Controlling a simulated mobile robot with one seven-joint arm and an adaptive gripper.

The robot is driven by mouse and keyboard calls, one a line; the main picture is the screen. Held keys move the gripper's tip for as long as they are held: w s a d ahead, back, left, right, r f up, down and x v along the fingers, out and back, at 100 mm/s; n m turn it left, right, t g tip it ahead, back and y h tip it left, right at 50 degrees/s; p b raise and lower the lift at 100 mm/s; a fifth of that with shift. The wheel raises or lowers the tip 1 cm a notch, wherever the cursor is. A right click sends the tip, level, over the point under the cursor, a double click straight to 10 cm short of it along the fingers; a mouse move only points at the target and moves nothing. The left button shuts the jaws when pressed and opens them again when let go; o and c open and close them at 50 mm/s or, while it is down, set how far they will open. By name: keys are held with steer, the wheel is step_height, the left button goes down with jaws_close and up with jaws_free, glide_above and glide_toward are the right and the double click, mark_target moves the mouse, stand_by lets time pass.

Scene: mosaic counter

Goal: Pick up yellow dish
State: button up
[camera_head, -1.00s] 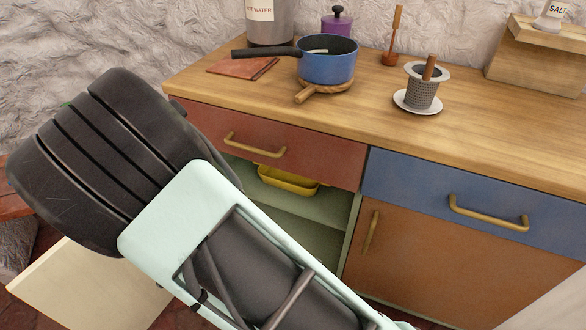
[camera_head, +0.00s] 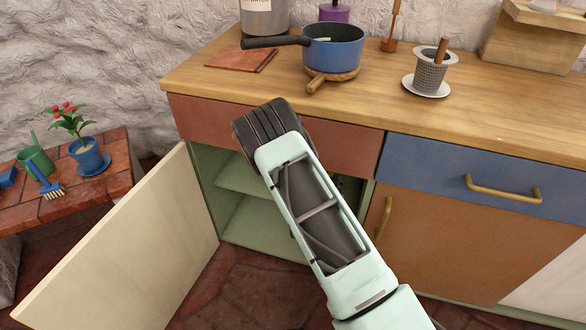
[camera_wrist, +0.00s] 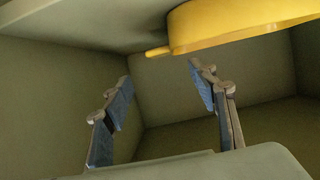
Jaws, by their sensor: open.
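The yellow dish (camera_wrist: 235,24) shows in the wrist view at the upper right, seen from below, with a small handle pointing left. My gripper (camera_wrist: 160,85) is open and empty inside the green cupboard, and its two fingers stand apart. The dish is above and to the right of the fingertips in that picture, with no visible contact. In the head view my arm covers the dish and my gripper, so neither can be made out there.
The open cupboard (camera_head: 255,222) has a shelf, and its pale door (camera_head: 130,250) swings out to the left. A red drawer front (camera_head: 340,145) sits above the opening. A brick bench (camera_head: 115,165) stands at left.

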steer(key=b+x, duration=0.1)
steer(key=x, duration=0.3)
steer(key=shift+w+d+f, duration=0.1)
steer(key=shift+w+f, duration=0.1)
steer(key=shift+w, duration=0.1)
steer(key=b+x, duration=0.2)
steer(key=x, duration=0.3)
steer(key=shift+a+f+b, duration=0.2)
steer(key=shift+f+b, duration=0.1)
steer(key=shift+b, duration=0.1)
steer(key=shift+c, duration=0.5)
jaws_close()
steer(key=shift+w+r, duration=0.1)
steer(key=shift+r, duration=0.05)
